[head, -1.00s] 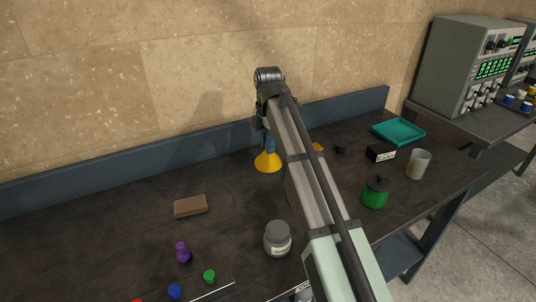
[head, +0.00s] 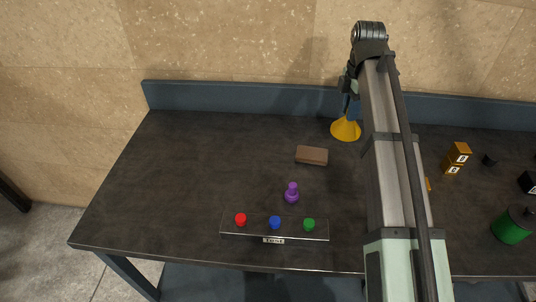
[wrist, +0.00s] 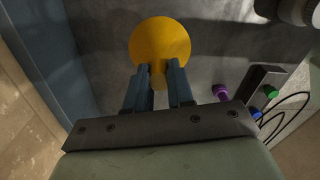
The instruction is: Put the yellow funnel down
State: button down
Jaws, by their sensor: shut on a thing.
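The yellow funnel (head: 345,130) is at the back of the dark bench, wide end down, just left of my arm in the head view. My gripper (head: 350,106) is above it, and its blue fingers are shut on the funnel's narrow end. In the wrist view the funnel's round wide part (wrist: 160,42) shows beyond the two blue fingertips (wrist: 163,68), with the narrow end between them. I cannot tell whether the funnel's rim touches the bench top.
A brown block (head: 312,155) lies left of the funnel. A purple pawn-like piece (head: 291,193) stands in front of it, near a panel with red, blue and green buttons (head: 275,223). The bench's left half (head: 180,170) is clear. A blue-grey back rail (head: 230,100) runs behind.

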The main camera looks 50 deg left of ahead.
jog(key=s+a+n, duration=0.3)
jog(key=s+a, duration=1.1)
jog(key=s, duration=0.4)
jog(key=shift+w+a+f+m, duration=0.15)
jog(key=shift+f+m, duration=0.8)
jog(key=shift+f, duration=0.6)
jog(key=shift+s+a+f+m, duration=0.1)
jog(key=shift+f+m, duration=0.9)
jog(key=shift+f, duration=0.55)
jog(key=shift+w+a+f+m, duration=0.15)
jog(key=shift+f+m, duration=0.8)
jog(key=shift+f, duration=0.6)
jog(key=shift+s+f, duration=0.1)
jog(key=shift+f, duration=0.05)
jog(key=c, duration=1)
grip_release()
notch_tip(320, 180, up, 12)
jog(key=shift+r, duration=0.15)
